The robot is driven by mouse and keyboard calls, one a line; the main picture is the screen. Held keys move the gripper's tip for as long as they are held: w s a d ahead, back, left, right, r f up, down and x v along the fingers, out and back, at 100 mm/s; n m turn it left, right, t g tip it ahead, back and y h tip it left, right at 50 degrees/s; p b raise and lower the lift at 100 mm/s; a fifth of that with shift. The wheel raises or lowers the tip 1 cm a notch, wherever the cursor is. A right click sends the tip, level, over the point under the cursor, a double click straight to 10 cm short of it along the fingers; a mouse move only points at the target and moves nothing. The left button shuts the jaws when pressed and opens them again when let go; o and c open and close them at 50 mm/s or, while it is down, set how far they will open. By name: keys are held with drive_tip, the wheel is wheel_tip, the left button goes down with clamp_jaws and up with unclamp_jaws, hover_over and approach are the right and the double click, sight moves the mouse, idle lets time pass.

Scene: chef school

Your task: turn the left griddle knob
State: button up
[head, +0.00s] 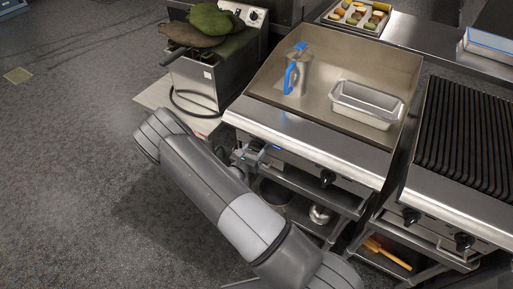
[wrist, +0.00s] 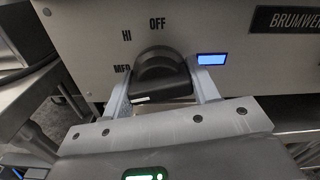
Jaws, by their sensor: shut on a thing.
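The left griddle knob (wrist: 163,70) is black and round and sits on the steel front panel in the wrist view. Labels OFF, HI and MED are printed around its upper left. My gripper (wrist: 162,88) has one finger on each side of the knob and is shut on it. In the head view my gripper (head: 252,150) is at the left part of the griddle's front panel, and the left knob is mostly hidden there. The griddle (head: 262,118) has a second black knob (head: 327,177) farther right.
A steel pitcher with a blue handle (head: 297,72) and a metal loaf pan (head: 366,104) stand on the griddle. A fryer (head: 205,75) with green mitts is to its left, a black grill (head: 470,130) to its right. Pots (head: 320,214) sit on the shelf below. Open floor lies left.

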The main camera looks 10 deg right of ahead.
idle(0.3)
drive_tip(key=o, duration=1)
drive_tip(key=v, duration=1.1)
drive_tip(key=shift+d, duration=0.1)
